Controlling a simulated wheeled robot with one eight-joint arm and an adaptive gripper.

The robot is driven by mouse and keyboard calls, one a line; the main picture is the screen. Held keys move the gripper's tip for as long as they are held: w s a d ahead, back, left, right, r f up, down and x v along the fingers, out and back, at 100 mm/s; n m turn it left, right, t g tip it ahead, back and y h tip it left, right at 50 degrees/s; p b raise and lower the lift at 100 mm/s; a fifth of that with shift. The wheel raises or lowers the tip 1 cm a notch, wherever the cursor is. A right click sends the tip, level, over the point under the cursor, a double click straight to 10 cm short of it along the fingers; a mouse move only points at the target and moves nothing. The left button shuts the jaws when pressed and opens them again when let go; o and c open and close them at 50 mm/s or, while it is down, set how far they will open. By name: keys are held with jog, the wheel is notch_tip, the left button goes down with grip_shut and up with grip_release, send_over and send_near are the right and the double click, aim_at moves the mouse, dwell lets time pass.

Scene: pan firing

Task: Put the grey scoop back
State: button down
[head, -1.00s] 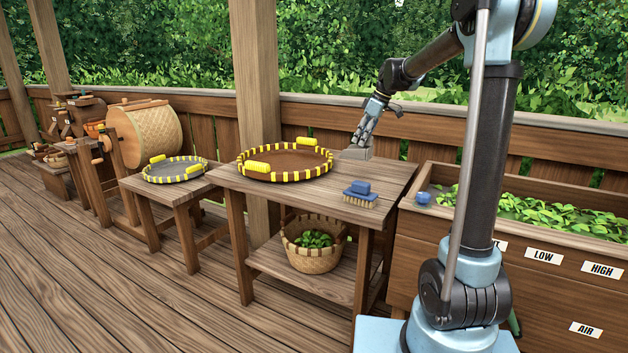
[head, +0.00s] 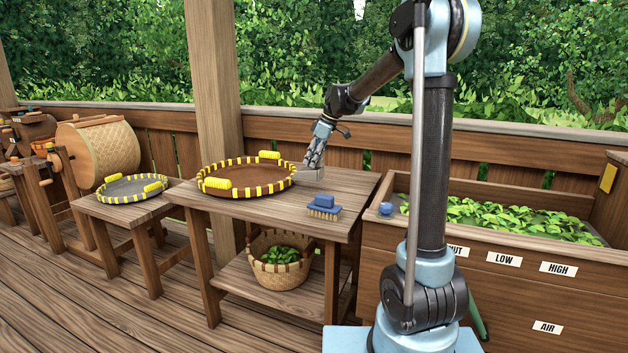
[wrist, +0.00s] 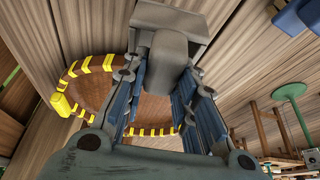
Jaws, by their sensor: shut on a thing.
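The grey scoop (head: 312,172) is at the back right of the wooden table, just right of the large tray. My gripper (head: 314,158) is above it, pointing down, shut on its handle. In the wrist view the scoop (wrist: 172,58) shows as a grey block and wide pan, with its rear end between the blue finger pads of my gripper (wrist: 168,98). I cannot tell whether the scoop rests on the tabletop or hangs slightly above it.
The brown tray (head: 205,188) with yellow grips is left of the scoop. A blue brush (head: 323,207) lies at the table's front right. A basket of leaves (head: 262,270) is on the lower shelf. A leaf-filled bin (head: 440,240) stands right, a blue knob (head: 385,208) on its edge.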

aim_at(313, 172)
jog(key=shift+f, duration=2.8)
jog(key=c, duration=1.3)
grip_release()
jog(key=shift+f, duration=0.1)
jog(key=shift+d, duration=0.1)
